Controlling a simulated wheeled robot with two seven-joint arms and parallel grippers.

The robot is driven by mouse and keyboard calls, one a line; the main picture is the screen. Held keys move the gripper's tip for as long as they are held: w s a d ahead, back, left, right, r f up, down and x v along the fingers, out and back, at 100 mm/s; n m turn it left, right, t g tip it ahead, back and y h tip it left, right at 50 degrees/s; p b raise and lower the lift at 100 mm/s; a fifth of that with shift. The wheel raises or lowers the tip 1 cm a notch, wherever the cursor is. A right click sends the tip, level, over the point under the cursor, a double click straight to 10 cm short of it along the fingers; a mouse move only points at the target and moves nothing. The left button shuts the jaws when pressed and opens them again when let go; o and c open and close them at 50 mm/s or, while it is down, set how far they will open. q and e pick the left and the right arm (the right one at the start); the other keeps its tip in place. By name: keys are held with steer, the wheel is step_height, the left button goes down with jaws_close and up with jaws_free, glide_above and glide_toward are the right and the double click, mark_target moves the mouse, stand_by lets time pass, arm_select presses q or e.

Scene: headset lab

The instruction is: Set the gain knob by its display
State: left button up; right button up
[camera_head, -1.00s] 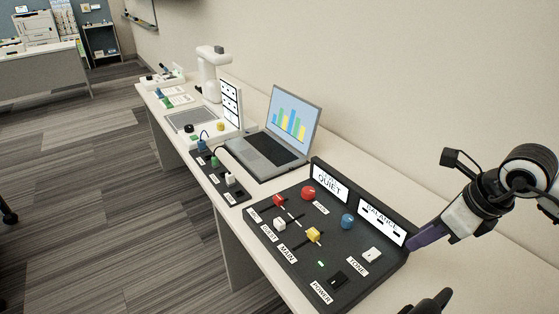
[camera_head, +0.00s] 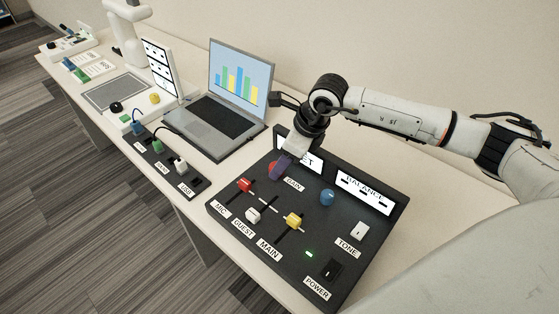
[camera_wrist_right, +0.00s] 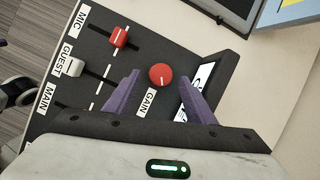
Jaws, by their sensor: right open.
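The red gain knob (camera_wrist_right: 161,75) stands on the dark mixer panel (camera_wrist_right: 100,55), with a white pointer line on its top. My right gripper (camera_wrist_right: 158,95) is open, its purple fingers on either side of the knob, which shows between and slightly beyond the tips. In the head view the gripper (camera_head: 281,166) hangs over the knob (camera_head: 272,167) and hides much of it. The left display (camera_head: 308,160) is largely covered by my right gripper; only letters like "ET" show. My left gripper is not in view.
The balance display (camera_head: 365,192) is beside the left one. A laptop (camera_head: 225,110) stands behind.

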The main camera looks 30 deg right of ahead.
steer(key=shift+x, duration=0.9)
steer(key=shift+c, duration=0.6)
steer(key=c, duration=0.9)
steer(key=shift+a+m+h+b, duration=0.15)
steer(key=shift+m+h+b, duration=0.2)
steer(key=shift+m, duration=1.15)
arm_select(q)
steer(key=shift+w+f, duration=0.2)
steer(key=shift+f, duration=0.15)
arm_select(e)
steer(key=o, duration=1)
steer(key=shift+r, duration=0.1)
